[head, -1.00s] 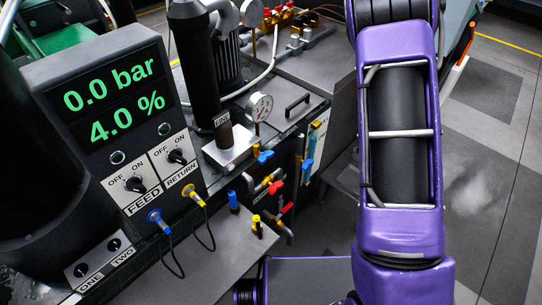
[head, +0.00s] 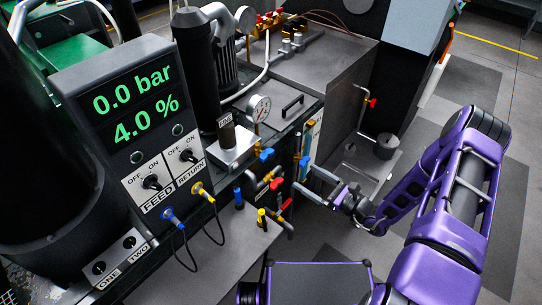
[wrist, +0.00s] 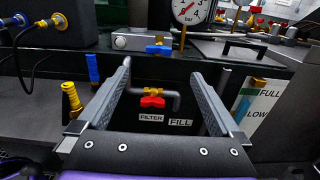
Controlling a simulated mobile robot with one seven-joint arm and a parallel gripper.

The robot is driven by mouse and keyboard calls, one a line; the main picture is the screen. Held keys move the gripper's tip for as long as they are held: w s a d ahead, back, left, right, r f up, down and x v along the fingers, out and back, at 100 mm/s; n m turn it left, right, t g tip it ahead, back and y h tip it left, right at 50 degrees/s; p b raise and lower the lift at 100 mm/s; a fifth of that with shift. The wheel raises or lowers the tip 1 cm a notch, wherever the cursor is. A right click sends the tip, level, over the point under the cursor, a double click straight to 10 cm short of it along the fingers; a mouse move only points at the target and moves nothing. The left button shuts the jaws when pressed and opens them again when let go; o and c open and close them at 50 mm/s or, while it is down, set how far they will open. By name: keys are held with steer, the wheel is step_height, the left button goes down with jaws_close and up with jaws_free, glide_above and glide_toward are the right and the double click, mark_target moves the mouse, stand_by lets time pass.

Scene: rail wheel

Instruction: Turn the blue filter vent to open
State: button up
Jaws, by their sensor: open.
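The blue filter vent appears to be the blue-handled tap (head: 266,155) on the side of the bench, below the filter column and gauge. In the wrist view its blue handle (wrist: 158,49) lies crosswise under the gauge; its own label is not readable. A red-handled tap (wrist: 152,101) sits below it, above the "FILTER" and "FILL" labels. My gripper (head: 303,178) is open and empty, pointing at the bench side, apart from the taps. In the wrist view the blue handle is ahead, between the fingertips (wrist: 160,75) and a little above them.
Blue (wrist: 92,68) and yellow (wrist: 72,100) fittings stand left of my fingers. The gauge (wrist: 190,10) hangs above. Open floor (head: 470,90) lies to the right.

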mark_target(269, 155)
steer(key=x, duration=1.5)
steer(key=shift+w+a, duration=0.1)
steer(key=shift+a, duration=0.1)
steer(key=c, duration=1.3)
